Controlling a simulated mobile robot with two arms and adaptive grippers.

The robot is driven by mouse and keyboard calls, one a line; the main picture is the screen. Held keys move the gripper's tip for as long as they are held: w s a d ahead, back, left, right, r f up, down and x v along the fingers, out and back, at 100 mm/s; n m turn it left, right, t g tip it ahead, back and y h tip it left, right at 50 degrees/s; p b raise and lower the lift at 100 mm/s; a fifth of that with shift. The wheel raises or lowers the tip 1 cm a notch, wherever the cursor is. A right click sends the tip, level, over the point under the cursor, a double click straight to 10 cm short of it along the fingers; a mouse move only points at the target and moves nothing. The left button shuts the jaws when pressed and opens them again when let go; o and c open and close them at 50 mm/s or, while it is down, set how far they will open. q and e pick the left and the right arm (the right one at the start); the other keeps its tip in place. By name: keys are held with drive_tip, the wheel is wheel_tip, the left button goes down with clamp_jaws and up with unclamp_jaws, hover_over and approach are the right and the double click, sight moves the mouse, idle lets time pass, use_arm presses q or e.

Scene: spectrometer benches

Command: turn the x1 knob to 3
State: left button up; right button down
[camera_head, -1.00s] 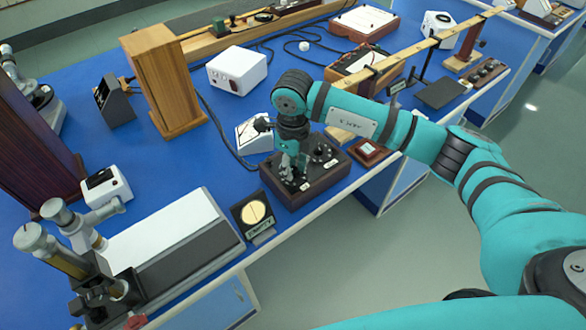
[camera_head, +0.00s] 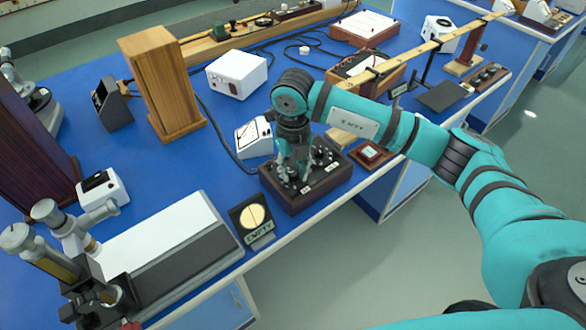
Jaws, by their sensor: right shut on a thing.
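A dark box with several black knobs (camera_head: 325,181) stands near the front edge of the blue bench. My right gripper (camera_head: 293,180) points down over the left part of this box. Its fingers are shut on a small knob there, which they mostly hide. I cannot read which knob is x1 or what number it points to. Other black knobs (camera_head: 324,155) show on the right part of the box. My left gripper is not in view.
The bench edge is just in front.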

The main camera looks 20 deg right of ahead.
sight(293, 172)
drive_tip(key=shift+w+r, duration=0.1)
drive_tip(key=shift+r, duration=0.05)
drive_tip(key=c, duration=1.1)
unclamp_jaws()
wheel_tip(293, 172, up, 12)
